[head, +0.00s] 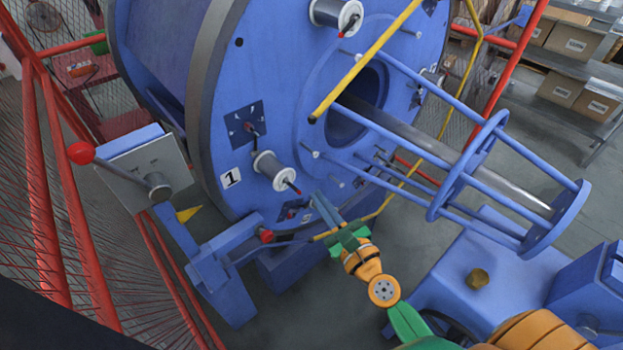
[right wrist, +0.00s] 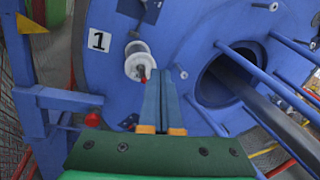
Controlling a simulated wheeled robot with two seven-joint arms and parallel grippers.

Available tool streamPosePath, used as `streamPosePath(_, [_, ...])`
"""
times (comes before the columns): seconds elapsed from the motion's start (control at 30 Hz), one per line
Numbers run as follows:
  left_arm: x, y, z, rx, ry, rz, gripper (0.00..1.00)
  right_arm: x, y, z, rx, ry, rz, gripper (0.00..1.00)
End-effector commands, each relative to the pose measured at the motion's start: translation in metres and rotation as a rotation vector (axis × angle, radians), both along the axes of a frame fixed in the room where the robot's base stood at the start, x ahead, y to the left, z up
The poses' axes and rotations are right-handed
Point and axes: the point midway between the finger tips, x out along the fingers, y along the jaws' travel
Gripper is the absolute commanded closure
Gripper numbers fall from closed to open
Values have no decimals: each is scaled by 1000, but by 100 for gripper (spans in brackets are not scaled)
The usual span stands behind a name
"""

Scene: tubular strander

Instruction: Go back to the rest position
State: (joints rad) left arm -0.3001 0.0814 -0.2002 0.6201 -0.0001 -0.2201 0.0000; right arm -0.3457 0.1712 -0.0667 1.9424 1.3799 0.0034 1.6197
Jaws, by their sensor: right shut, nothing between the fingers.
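My right gripper (head: 325,207) reaches up from the lower right in the head view, in front of the blue drum of the strander (head: 290,100). Its two blue fingers are together with nothing between them, as the right wrist view (right wrist: 172,98) also shows. A white spool (head: 270,168) with a red-tipped pin sits on the drum face near the number 1 plate, up and left of the fingers. In the right wrist view the spool (right wrist: 139,66) is just left of the fingertips. I cannot tell whether they touch the drum. My left gripper is not in view.
A lever with a red knob (head: 81,153) stands at left by the red mesh fence (head: 45,190). A blue machine base (head: 490,270) lies at lower right. Shelves with boxes (head: 575,40) stand behind.

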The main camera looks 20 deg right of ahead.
Motion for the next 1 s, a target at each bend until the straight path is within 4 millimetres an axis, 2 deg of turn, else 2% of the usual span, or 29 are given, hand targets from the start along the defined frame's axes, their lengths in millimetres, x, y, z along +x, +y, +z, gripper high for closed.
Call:
streamPosePath(0.1, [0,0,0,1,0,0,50,-1,0,-2,-8,4,0,100])
streamPosePath(0.17, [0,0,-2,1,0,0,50,-2,1,-17,-75,30,3,100])
streamPosePath(0.27, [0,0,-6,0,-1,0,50,-11,4,-85,-409,147,51,100])
streamPosePath(0.3, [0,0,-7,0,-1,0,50,-21,5,-125,-608,212,106,100])
streamPosePath(0.33, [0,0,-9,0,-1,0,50,-32,6,-156,-767,262,162,100])
streamPosePath(0.4, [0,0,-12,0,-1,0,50,-65,8,-224,-1128,354,347,100])
streamPosePath(0.47, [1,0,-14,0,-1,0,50,-103,8,-277,-1414,403,555,100])
streamPosePath(0.5, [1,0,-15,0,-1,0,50,-132,7,-308,-1591,413,718,100])
streamPosePath(0.57, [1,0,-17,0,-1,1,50,-179,4,-348,-1820,394,988,100])
streamPosePath(0.6, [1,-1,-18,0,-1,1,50,-210,1,-368,-1943,355,1174,100])
streamPosePath(0.7, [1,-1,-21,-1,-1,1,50,-278,-9,-401,-2143,198,1598,100])
streamPosePath(0.8, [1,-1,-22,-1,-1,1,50,-322,-17,-413,-2218,35,1882,100])
streamPosePath(0.9, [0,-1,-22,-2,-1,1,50,-341,-20,-417,-2236,-51,2006,100])
streamPosePath(1.0, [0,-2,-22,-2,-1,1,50,-343,-21,-417,-2241,-66,2023,100])
